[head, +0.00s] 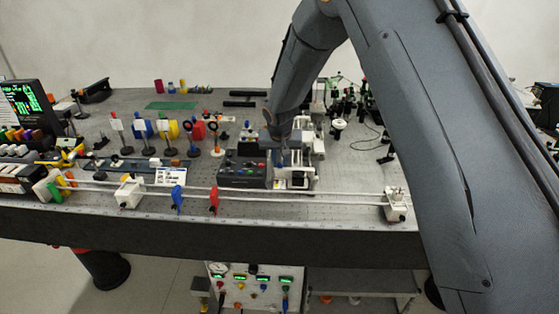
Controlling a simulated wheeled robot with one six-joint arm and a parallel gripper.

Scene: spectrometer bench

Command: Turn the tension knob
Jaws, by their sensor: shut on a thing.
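My gripper (283,158) reaches down to the bench at the left side of a white and grey device (302,178), just behind and to the right of a dark control box (243,170). It is small in this view. It is shut on a small part there, which I take to be the tension knob. The knob itself is hidden behind the fingers and the device, so its shape and turn angle cannot be seen.
The control box has coloured buttons. Two white rods run along the front of the bench (300,212), with blue (178,199) and red (214,200) clips. Optic mounts (192,135) stand to the left, dark instruments (345,105) to the right. My forearm covers the right side.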

